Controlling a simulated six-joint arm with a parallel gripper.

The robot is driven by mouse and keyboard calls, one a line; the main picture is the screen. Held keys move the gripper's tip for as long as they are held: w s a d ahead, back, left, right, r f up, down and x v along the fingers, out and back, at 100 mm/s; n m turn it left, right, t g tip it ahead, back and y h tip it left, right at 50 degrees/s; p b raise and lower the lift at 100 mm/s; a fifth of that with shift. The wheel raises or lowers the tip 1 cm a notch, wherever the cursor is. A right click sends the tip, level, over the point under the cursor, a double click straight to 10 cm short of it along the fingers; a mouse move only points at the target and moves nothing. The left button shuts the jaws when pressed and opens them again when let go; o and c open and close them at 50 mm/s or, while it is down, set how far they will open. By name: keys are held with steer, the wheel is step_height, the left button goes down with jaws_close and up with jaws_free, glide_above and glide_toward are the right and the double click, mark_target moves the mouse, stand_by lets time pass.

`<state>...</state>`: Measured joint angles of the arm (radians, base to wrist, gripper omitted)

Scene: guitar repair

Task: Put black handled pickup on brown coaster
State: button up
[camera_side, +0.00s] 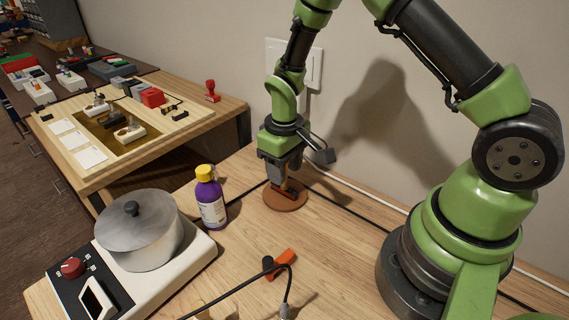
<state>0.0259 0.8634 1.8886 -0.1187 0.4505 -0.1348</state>
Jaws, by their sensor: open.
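The brown coaster (274,204) is a round disc on the wooden table, near the picture's middle. My gripper (283,187) points down over it, open, with its fingertips just above or at the coaster's surface. A small dark thing (291,187) shows at the fingertips over the coaster; it may be the black handled pickup, but the fingers partly hide it. Whether it touches the coaster or the fingers I cannot tell. Small light pieces with black tops (130,131) sit in the wooden tray on the left table.
A purple bottle (209,200) with a yellow cap stands left of the coaster. A lidded pot (140,232) sits on a hotplate at lower left. An orange and black object (280,264) and a black cable lie in front. A red stamp (212,91) stands at the back.

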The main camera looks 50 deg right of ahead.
step_height(320, 180, up, 12)
steer(key=shift+f, duration=0.1)
steer(key=s+a+r+m+t+y, duration=0.1)
steer(key=s+r+m+t, duration=0.1)
steer(key=s+r, duration=0.5)
steer(key=s+a+r+m+t+y, duration=0.1)
steer(key=s+a+r+m+t, duration=0.1)
steer(key=s+r+t, duration=0.3)
steer(key=s+r, duration=0.1)
steer(key=s, duration=0.3)
steer(key=shift+s+a+r, duration=0.25)
steer(key=shift+s+r, duration=0.15)
